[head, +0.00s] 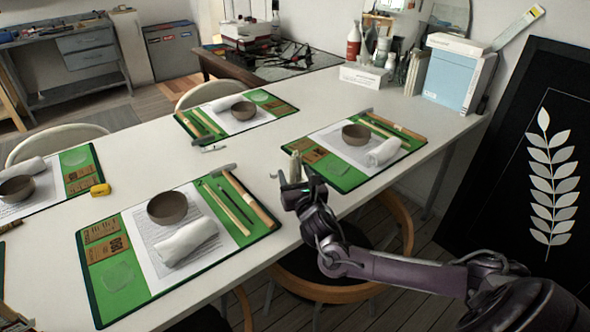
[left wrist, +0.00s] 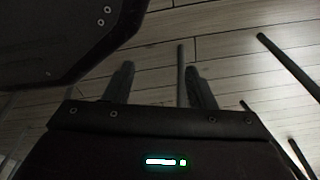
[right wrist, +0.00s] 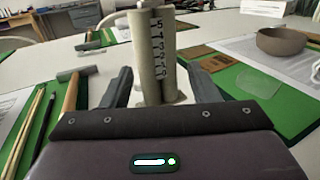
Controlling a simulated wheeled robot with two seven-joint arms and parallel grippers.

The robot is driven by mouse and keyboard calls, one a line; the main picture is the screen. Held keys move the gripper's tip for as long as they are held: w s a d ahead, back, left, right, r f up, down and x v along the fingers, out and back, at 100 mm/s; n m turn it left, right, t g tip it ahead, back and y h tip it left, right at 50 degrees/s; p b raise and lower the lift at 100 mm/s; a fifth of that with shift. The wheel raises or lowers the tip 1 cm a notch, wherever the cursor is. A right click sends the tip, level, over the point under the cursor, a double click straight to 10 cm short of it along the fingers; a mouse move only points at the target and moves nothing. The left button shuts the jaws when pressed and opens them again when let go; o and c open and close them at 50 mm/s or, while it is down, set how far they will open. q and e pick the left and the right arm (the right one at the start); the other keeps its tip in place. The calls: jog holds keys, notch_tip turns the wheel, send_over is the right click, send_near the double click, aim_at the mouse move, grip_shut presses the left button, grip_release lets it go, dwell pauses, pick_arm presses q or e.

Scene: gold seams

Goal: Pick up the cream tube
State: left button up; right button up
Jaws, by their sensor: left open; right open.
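The cream tube (head: 295,167) stands upright on the white table between two green mats. In the right wrist view the cream tube (right wrist: 146,60) shows a ridged, two-column shape with dark numbers down its side and a pale foot. My right gripper (head: 297,187) is open, low at the table's front edge. Its two fingers (right wrist: 160,88) lie on either side of the tube in the picture, with gaps showing; I cannot tell how deep the tube sits between them. My left gripper (left wrist: 158,70) is open and empty above the wooden floor.
Green mats (head: 255,222) with bowls (head: 167,208), rolled white cloths and wooden tools lie around the table (head: 205,165). A yellow block (head: 100,190) lies at the left. A chair (head: 320,285) stands below the front edge. Bottles and boxes stand at the far end.

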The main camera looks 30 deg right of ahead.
jog(key=shift+x, duration=1.05)
pick_arm(q)
jog(key=shift+w, duration=0.15)
pick_arm(e)
jog(key=c, duration=1)
pick_arm(q)
jog(key=shift+r, duration=0.1)
pick_arm(e)
jog(key=shift+r, duration=0.15)
jog(key=shift+c, duration=0.2)
jog(key=shift+r, duration=0.25)
pick_arm(q)
jog(key=shift+s+a+f+p, duration=0.1)
jog(key=shift+s+f+p, duration=0.2)
jog(key=shift+s, duration=0.4)
jog(key=shift+s+a+f+p, duration=0.15)
jog(key=shift+s+p, duration=0.25)
jog(key=shift+s, duration=0.3)
pick_arm(e)
notch_tip(320, 180, up, 19)
pick_arm(q)
jog(key=shift+d, duration=0.1)
pick_arm(e)
jog(key=shift+r, duration=0.15)
